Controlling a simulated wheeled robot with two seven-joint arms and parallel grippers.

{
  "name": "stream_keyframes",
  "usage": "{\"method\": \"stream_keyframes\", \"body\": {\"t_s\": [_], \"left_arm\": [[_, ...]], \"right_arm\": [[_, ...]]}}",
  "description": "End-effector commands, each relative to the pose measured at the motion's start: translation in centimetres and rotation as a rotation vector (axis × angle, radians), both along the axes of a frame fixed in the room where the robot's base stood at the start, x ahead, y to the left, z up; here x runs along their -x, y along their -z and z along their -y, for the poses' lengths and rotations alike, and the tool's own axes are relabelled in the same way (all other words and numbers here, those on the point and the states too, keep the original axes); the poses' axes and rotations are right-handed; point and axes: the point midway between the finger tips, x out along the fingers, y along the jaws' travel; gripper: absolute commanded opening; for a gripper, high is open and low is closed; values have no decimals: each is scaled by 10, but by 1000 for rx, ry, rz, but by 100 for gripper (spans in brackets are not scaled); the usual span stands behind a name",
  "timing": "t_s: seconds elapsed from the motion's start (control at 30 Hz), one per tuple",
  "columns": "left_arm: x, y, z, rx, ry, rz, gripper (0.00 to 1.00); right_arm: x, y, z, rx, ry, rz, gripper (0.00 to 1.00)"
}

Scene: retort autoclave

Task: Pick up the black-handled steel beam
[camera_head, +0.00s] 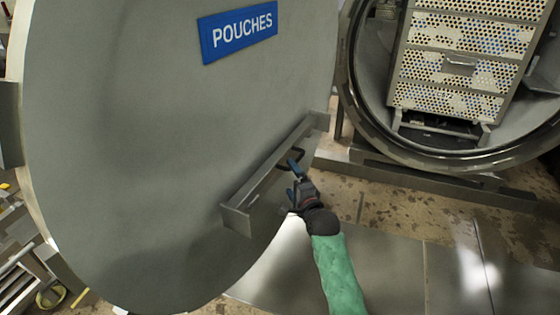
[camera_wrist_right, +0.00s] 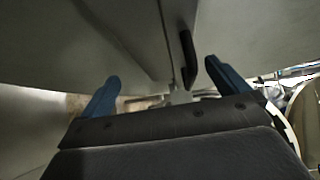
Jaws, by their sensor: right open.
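The steel beam (camera_head: 262,177) lies slanted against the lower face of the big round grey door, with a bent end plate at its lower left. Its black handle (camera_head: 299,153) sticks out from the right half of the beam. My right gripper (camera_head: 296,169) is open, its blue fingers close to the handle. In the right wrist view the handle (camera_wrist_right: 188,57) shows ahead, between and beyond the two spread fingertips (camera_wrist_right: 168,88), nearer the right one. Nothing is between the fingers. In the head view the gripper partly overlaps the handle, so contact cannot be told. My left gripper is out of view.
The grey door (camera_head: 150,140) with a blue POUCHES sign (camera_head: 238,31) fills the left. At the right is the open round vessel (camera_head: 347,80) with perforated crates (camera_head: 455,68) inside. A low steel rail (camera_head: 440,184) crosses the stained floor below it.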

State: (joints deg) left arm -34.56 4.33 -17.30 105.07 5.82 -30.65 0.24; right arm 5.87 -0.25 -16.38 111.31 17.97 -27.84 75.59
Motion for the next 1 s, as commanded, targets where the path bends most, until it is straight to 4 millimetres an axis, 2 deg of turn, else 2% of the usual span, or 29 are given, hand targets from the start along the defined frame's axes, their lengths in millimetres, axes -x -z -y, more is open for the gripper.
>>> {"method": "stream_keyframes", "body": {"t_s": [0.27,0.5,0.87,1.0], "left_arm": [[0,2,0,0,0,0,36],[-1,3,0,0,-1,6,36],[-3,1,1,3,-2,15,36],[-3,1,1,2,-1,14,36]], "right_arm": [[-21,-1,-13,2,-1,0,100],[-48,-3,-26,3,-1,0,100],[-55,-2,-30,3,0,-1,100],[-55,-2,-30,3,0,-1,76]]}}
